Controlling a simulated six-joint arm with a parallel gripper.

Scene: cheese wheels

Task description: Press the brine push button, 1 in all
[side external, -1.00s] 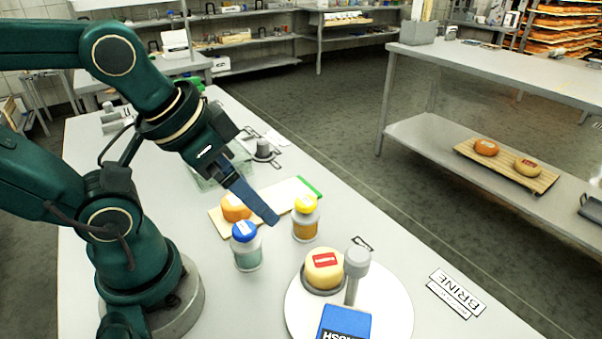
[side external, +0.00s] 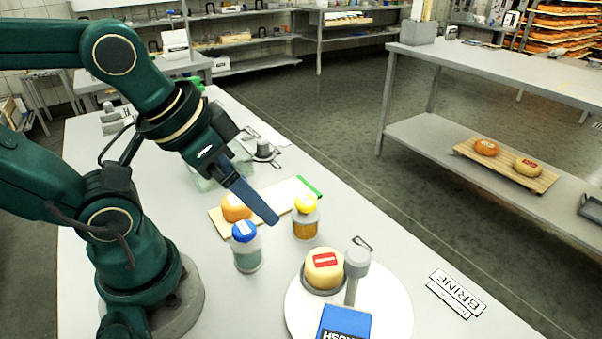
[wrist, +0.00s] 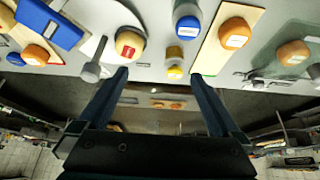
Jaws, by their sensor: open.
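My gripper (side external: 266,214) hangs above the table, pointing down and to the right, near the yellow-capped jar. In the wrist view its two dark blue fingers (wrist: 160,75) are spread apart with nothing held between them. A white sign reading BRINE (side external: 457,293) lies flat near the table's right edge, well to the right of my gripper. I cannot make out a push button beside that sign. A grey knob on a post (side external: 357,264) stands by the round white plate, and another grey knobbed piece (side external: 262,150) stands farther back behind the gripper.
A yellow-capped jar (side external: 306,226) and blue-capped jar (side external: 247,256) stand below the gripper. A red-labelled cheese (side external: 324,268) sits on the white plate (side external: 397,312), with a blue box (side external: 344,322) in front. An orange cheese (side external: 235,208) rests on a board (side external: 285,194).

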